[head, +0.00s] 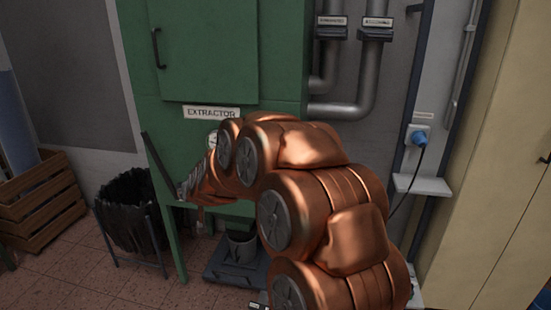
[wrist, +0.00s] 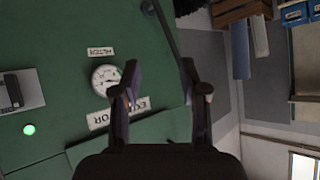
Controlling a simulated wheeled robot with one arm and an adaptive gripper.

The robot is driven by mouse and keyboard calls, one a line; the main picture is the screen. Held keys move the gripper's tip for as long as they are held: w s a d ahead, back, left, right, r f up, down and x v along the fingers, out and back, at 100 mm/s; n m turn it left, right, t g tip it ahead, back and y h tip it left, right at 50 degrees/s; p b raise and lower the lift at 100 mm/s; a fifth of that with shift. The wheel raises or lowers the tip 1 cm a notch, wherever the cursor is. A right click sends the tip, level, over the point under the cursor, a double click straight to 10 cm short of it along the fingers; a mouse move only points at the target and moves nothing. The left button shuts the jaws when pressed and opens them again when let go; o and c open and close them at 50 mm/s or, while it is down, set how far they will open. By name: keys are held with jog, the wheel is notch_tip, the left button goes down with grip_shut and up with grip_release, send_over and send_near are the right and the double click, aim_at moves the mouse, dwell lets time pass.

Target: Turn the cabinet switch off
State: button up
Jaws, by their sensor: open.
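The green extractor cabinet (head: 180,120) stands ahead of me in the head view. It fills the left of the wrist view (wrist: 60,40), which is turned on its side. There, a grey plate (wrist: 35,92) with a black switch (wrist: 12,88) lies at the left edge, partly cut off. A green lamp (wrist: 29,129) glows below it. My gripper (wrist: 160,68) is open and empty, in front of the cabinet, to the right of the switch and apart from it. In the head view, my copper arm hides the switch and most of the gripper.
A round gauge (wrist: 105,78) sits beside my left finger. Grey pipes (head: 372,70) and a blue plug (head: 420,138) are on the wall at right, near a beige cupboard (head: 505,160). A black basket (head: 130,210) and wooden crate (head: 40,200) stand at left.

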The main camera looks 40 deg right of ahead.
jog(key=shift+w+d+f+m+g+h+b, duration=0.2)
jog(key=shift+w+d+m+h, duration=1.35)
jog(key=shift+d, duration=4.75)
jog(key=shift+d+f+m+h+b, duration=0.55)
jog(key=shift+d+h, duration=2.1)
jog(key=shift+d, duration=3.6)
jog(key=shift+w+d+f+m+g+h, duration=0.15)
jog(key=shift+w+d+m+h, duration=1.1)
jog(key=shift+d, duration=5.05)
jog(key=shift+s+h, duration=0.5)
jog(key=shift+h, duration=0.35)
grip_shut()
